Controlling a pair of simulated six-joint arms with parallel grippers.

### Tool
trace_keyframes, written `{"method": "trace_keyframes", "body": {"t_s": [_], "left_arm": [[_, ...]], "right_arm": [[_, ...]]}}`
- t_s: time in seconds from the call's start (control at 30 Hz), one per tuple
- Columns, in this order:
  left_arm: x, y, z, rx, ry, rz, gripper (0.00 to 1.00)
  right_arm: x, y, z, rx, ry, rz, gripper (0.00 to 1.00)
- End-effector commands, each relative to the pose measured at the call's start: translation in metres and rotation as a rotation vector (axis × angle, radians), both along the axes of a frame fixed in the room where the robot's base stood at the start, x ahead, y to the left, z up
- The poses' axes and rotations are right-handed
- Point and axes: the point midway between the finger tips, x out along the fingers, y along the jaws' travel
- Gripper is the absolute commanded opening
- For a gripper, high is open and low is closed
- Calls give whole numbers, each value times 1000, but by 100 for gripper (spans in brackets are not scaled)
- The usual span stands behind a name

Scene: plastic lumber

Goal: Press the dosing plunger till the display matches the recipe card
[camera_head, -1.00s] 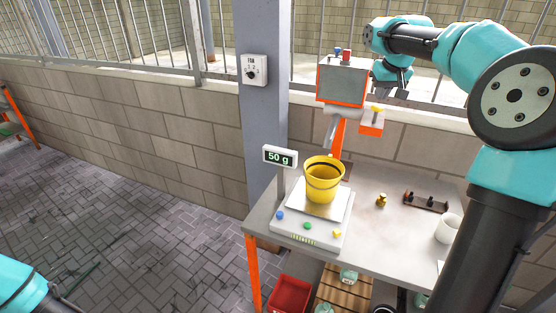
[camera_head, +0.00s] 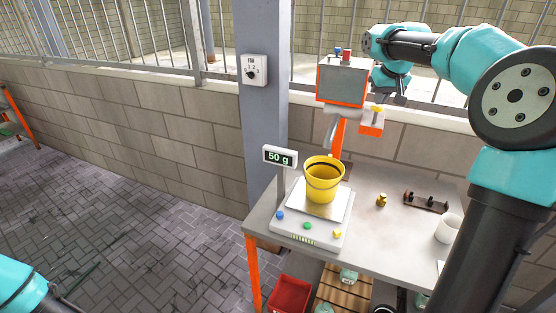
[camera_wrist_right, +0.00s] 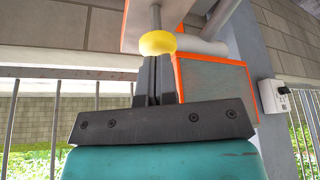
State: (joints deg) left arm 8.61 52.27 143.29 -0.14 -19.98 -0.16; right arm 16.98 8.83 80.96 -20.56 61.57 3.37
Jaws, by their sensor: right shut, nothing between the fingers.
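The dosing plunger is a yellow knob (camera_head: 377,108) on an orange-edged block beside the grey hopper (camera_head: 342,84). In the right wrist view the yellow knob (camera_wrist_right: 158,43) sits on a grey rod, just beyond my fingertips. My right gripper (camera_head: 401,98) is shut and empty, close to the knob; it also shows in the wrist view (camera_wrist_right: 155,60). I cannot tell whether it touches the knob. The display (camera_head: 280,157) reads 50 g. A yellow bucket (camera_head: 323,180) stands upright on the scale (camera_head: 305,228). I cannot make out a recipe card. My left gripper is out of view.
A small brass weight (camera_head: 381,200), a dark rack (camera_head: 426,202) and a white cup (camera_head: 447,229) stand on the grey table (camera_head: 380,235). A red crate (camera_head: 289,296) is below. A pillar with a switch box (camera_head: 255,70) and a railing stand behind.

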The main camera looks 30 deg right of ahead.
Motion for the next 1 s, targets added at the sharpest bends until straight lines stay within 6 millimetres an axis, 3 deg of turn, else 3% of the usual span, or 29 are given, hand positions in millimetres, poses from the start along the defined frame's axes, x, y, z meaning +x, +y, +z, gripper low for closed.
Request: {"method": "trace_keyframes", "body": {"t_s": [0.77, 1.0], "left_arm": [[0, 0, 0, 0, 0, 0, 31], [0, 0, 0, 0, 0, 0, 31]], "right_arm": [[0, 0, -22, 1, 2, 0, 0], [0, 0, -20, 0, 1, 0, 0]]}}
